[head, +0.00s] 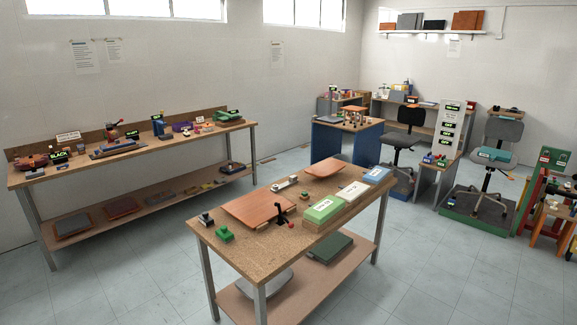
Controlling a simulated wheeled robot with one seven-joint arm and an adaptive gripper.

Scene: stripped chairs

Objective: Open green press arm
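No part is plainly a green press arm at this size. Small green pieces that could belong to a press sit at the left end of the near wooden table (250,259): a bright green block (224,234) and a small dark-knobbed piece (206,218). A black lever piece with a red knob (281,214) stands near the table's front middle, beside a flat reddish-brown board (250,207). A green box with a white label (324,208) lies to its right. I cannot tell whether any of these is open or shut. My gripper is not in view.
A long workbench (130,158) with many small items and labels stands along the left wall. Office chairs (404,135) and a tall label board (448,129) stand at the back right. A green frame (532,190) stands far right. Tiled floor (135,265) is clear between the tables.

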